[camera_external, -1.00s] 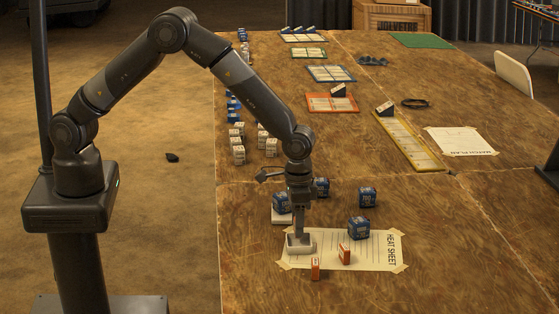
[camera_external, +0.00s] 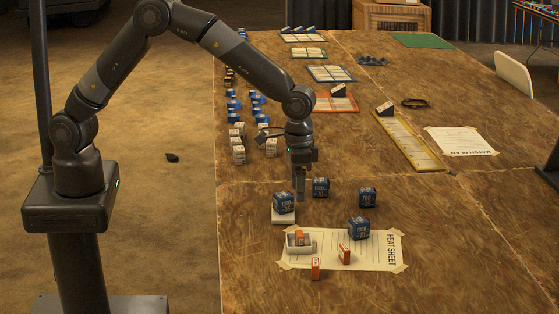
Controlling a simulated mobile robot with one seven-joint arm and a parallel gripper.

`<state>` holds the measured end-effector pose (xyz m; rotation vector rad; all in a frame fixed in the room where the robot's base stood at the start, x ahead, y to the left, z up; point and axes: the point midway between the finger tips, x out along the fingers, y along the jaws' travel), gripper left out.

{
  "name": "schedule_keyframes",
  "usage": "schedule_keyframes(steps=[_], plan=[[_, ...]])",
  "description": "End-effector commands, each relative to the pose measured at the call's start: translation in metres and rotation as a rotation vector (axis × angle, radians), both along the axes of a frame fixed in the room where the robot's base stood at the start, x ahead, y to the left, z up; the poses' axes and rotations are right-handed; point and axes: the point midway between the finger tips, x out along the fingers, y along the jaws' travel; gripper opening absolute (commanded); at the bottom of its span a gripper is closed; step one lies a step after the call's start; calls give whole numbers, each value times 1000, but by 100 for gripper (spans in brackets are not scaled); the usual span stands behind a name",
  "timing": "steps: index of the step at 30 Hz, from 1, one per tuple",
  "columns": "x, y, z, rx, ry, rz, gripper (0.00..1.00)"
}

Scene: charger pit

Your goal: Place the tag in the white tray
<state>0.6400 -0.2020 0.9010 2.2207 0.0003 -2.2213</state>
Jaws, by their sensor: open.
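The small white tray (camera_external: 289,247) sits on the left end of the heat sheet (camera_external: 376,246). An orange-and-white tag (camera_external: 301,238) is inside the tray. A second orange tag (camera_external: 344,254) stands on the sheet right of the tray, and a third orange tag (camera_external: 315,269) stands just off the sheet's front edge. My gripper (camera_external: 300,198) is open and empty, pointing down above and behind the tray, close to the blue cubes in the picture.
One blue cube (camera_external: 284,202) rests on a white block (camera_external: 283,217) behind the tray. Other blue cubes (camera_external: 320,187) (camera_external: 367,196) (camera_external: 358,228) stand nearby. White and blue blocks line the left table edge. Table space right of the sheet is clear.

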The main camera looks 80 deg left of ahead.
Motion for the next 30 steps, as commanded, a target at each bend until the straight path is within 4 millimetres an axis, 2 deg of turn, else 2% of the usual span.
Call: schedule_keyframes(steps=[3, 8, 11, 14, 21, 30], plan=[[1, 0, 17, -1, -2, 0, 61], [-1, 2, 30, -2, -5, 1, 61], [-7, 12, 48, -8, -20, 3, 61], [-20, 29, 77, -19, -49, 5, 61], [-72, 78, 149, -42, -133, 8, 61], [-154, 131, 210, -54, -245, 6, 61]])
